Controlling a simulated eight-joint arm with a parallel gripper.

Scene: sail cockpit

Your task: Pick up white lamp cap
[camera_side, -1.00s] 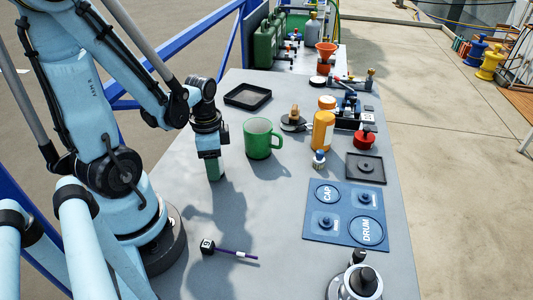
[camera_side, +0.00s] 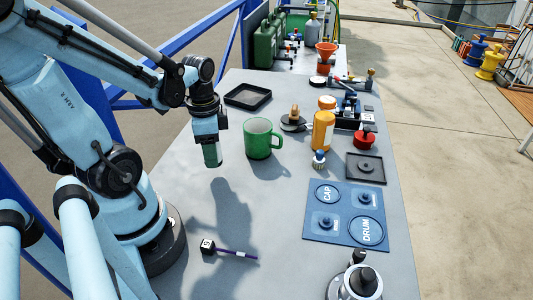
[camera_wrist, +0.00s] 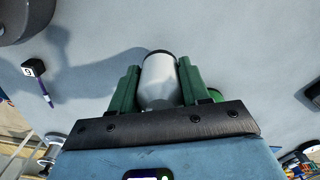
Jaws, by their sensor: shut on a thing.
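My gripper (camera_side: 212,155) hangs above the grey table, left of the green mug, with its green fingers pointing down. In the wrist view, the white lamp cap (camera_wrist: 159,82), a pale cylinder with a dark rim at its far end, sits between the two green fingers. The gripper is shut on it. In the side view the cap is hidden by the fingers. The gripper's shadow lies on the table in front of it, apart from the fingers.
A green mug (camera_side: 259,139) stands close to the right of my gripper. A black tray (camera_side: 248,96) lies behind. A blue mat marked CAP and DRUM (camera_side: 345,211) lies at the right. A cube with a purple rod (camera_side: 236,253) lies in front. The left-middle table is clear.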

